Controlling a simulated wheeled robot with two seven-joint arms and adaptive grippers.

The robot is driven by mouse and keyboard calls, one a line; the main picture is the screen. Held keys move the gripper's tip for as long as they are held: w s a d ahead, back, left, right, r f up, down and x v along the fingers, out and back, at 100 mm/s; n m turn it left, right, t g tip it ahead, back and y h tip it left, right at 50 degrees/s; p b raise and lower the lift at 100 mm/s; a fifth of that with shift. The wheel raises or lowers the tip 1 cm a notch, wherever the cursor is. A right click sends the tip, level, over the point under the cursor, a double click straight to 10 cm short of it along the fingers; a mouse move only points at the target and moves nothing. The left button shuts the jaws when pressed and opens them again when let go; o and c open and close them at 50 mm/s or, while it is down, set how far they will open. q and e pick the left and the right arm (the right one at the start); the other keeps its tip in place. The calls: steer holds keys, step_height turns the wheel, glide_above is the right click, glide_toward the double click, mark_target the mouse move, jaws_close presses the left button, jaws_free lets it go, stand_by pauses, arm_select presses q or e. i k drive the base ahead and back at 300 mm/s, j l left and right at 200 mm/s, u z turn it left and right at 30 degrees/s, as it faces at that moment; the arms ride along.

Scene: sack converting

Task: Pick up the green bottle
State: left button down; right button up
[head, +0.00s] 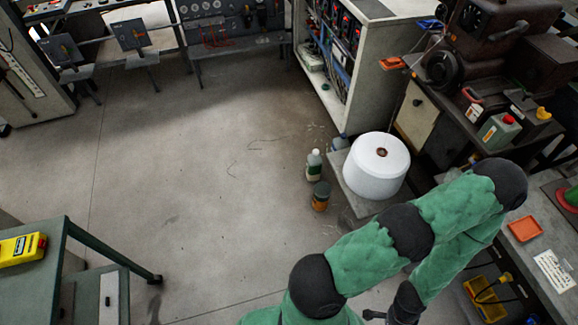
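A second container (497,131), greenish with a red cap, stands on the machine bench at the right. I cannot tell for sure which one is the green bottle. My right arm, in a green sleeve, bends across the lower right. Only a dark part of my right gripper (378,315) shows at the bottom edge, well apart from both bottles; its fingers are cut off. My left gripper is out of view.
A large white roll (377,166) sits on a low grey platform (352,194). An orange-brown jar (320,197) stands on the floor near the bottle. A green cart (38,282) with a yellow device (22,249) is at lower left. The middle floor is clear.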

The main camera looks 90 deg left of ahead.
mark_target(314, 164)
steer(key=u, duration=2.75)
steer(key=i+j+z, duration=0.2)
steer(key=i+j, duration=0.5)
steer(key=i+j+z, duration=0.2)
steer(key=i+j, duration=0.6)
steer(key=i+j+z, duration=0.15)
steer(key=i+j, duration=0.65)
steer(key=j, duration=0.15)
